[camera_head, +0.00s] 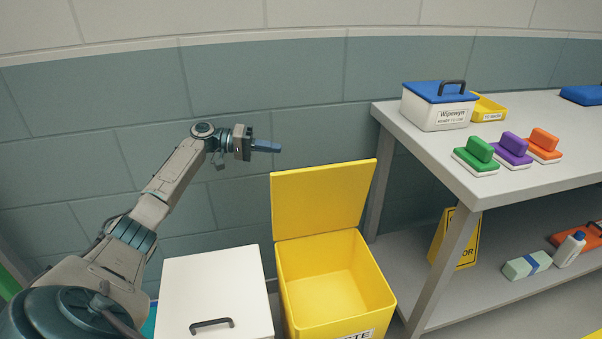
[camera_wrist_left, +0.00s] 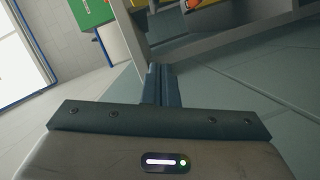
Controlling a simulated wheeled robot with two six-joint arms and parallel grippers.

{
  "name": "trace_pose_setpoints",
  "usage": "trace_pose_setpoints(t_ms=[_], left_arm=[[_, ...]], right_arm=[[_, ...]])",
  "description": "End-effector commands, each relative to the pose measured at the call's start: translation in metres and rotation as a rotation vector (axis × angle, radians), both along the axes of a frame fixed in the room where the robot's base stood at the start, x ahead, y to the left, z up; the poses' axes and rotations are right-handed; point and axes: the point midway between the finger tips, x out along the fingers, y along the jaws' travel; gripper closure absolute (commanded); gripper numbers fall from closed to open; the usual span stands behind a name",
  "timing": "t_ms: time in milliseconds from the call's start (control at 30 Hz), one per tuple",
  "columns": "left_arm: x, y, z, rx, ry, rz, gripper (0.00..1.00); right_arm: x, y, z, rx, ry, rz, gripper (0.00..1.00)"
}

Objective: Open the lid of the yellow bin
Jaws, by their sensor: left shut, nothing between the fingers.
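The yellow bin (camera_head: 338,290) stands on the floor in the lower middle of the head view, and its inside looks empty. Its yellow lid (camera_head: 322,199) stands raised upright at the bin's back edge, near the wall. My left gripper (camera_head: 274,147) is shut and empty, above and a little left of the lid's top edge, apart from it. Its shut fingers also show in the left wrist view (camera_wrist_left: 161,85). My right gripper is in neither view.
A white bin with a closed lid (camera_head: 214,285) stands left of the yellow bin. A grey table (camera_head: 440,172) stands at the right, with a blue-lidded box (camera_head: 437,108) and several coloured brushes. A yellow sign (camera_head: 462,240) leans below. The tiled wall (camera_head: 300,75) is behind.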

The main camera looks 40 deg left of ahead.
Motion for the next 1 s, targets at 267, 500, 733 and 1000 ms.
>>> trace_pose_setpoints(t_ms=[267,500,733,1000], left_arm=[[-0.003,-0.001,0.001,-0.078,-0.006,0.009,1.0],[0.018,-0.032,0.0,-0.081,-0.007,0.006,1.0],[0.047,-0.073,-0.005,-0.081,-0.007,0.006,1.0],[0.035,-0.098,-0.018,-0.074,-0.003,0.008,1.0]], right_arm=[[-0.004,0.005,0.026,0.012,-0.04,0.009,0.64],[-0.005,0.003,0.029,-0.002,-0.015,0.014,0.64],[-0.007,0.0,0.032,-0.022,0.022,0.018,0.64],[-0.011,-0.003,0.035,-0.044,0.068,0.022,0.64]])
